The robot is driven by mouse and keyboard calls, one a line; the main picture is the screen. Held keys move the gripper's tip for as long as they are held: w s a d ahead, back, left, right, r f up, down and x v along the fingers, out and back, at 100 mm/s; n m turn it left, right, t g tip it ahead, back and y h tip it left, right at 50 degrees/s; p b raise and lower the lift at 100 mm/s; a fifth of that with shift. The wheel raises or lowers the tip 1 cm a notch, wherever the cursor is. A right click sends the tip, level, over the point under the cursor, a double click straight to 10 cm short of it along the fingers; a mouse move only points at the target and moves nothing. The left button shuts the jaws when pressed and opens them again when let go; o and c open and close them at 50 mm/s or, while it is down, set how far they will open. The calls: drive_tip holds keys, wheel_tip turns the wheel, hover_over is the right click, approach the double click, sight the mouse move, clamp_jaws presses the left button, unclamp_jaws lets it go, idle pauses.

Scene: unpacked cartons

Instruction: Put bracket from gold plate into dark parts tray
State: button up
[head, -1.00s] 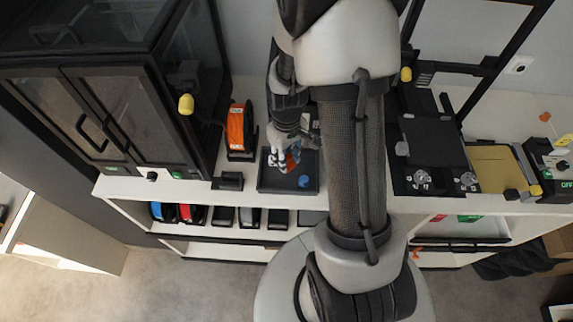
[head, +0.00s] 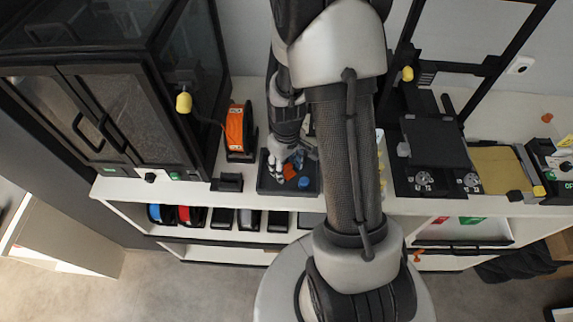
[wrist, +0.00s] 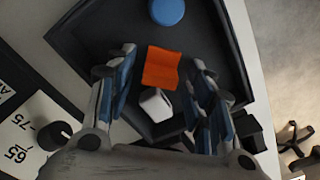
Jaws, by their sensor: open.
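An orange piece, which looks like the bracket (wrist: 161,67), lies over the floor of the dark parts tray (wrist: 222,78). The head view shows the orange bracket (head: 290,171) and the tray (head: 268,187) on the bench, partly covered by my gripper. My gripper (wrist: 162,60) is open, with one finger on each side of the bracket and visible gaps between. In the head view my gripper (head: 290,163) is low over the tray. The gold plate (head: 497,172) at the right looks bare.
A blue round part (wrist: 168,11) and a pale block (wrist: 155,104) are also in the tray. An orange spool (head: 236,130) stands left of it, by a dark cabinet (head: 110,115). A black machine (head: 430,142) stands to the right.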

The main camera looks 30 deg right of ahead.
wheel_tip(320, 180, up, 13)
drive_tip(key=p, duration=0.4)
wheel_tip(320, 180, up, 14)
drive_tip(key=m+t, duration=0.1)
drive_tip(key=t, duration=0.1)
hover_over(286, 167)
drive_tip(key=s+a, duration=0.5)
drive_tip(key=a, duration=0.1)
drive_tip(key=s+a+r+m+t, duration=0.1)
drive_tip(key=s+a+r, duration=0.3)
drive_tip(key=s, duration=0.5)
drive_tip(key=shift+s+a+r+t, duration=0.15)
drive_tip(key=shift+s+r+t, duration=0.2)
drive_tip(key=shift+r+t, duration=0.5)
